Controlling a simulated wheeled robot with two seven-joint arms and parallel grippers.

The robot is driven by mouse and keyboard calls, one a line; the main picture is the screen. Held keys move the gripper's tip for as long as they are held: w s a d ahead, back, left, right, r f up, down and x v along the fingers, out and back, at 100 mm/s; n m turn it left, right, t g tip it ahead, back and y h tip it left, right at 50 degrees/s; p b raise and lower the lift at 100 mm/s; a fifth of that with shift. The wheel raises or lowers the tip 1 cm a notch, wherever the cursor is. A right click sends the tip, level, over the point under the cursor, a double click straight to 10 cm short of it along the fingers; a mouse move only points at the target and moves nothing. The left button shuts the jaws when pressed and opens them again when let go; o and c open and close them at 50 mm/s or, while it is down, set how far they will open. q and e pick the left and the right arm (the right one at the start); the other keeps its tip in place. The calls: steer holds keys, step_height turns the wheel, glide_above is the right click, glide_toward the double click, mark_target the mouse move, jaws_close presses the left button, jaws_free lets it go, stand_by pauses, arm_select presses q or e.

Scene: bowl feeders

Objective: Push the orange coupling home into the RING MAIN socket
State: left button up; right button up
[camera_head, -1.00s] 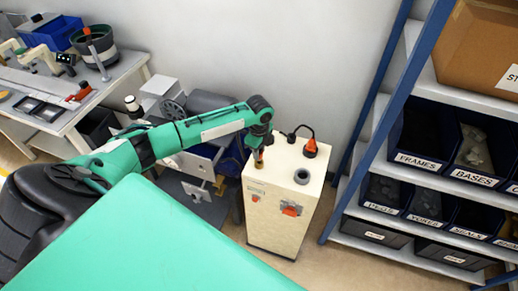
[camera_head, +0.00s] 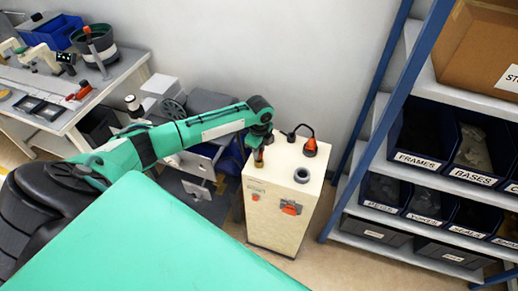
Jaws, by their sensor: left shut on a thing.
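My left gripper (camera_head: 258,160) points down at the back left of the top of a cream cabinet (camera_head: 275,180). It is shut on a small orange piece, which I take to be the orange coupling (camera_head: 258,152); the fingers hide most of it. The coupling is low over the cabinet top, and I cannot tell how far it sits in a socket. The lettering for RING MAIN is too small to read. My right gripper is out of view.
A blue-framed shelf (camera_head: 375,120) with bins stands at the right.

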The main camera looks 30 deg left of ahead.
arm_select(q)
steer(key=shift+f+b, duration=0.45)
steer(key=shift+f, duration=0.8)
stand_by(0.7)
steer(key=o, duration=1.3)
steer(key=shift+o, duration=0.2)
steer(key=shift+r, duration=0.15)
step_height(320, 180, up, 7)
steer(key=p, duration=0.7)
step_height(320, 180, up, 4)
steer(key=p, duration=0.4)
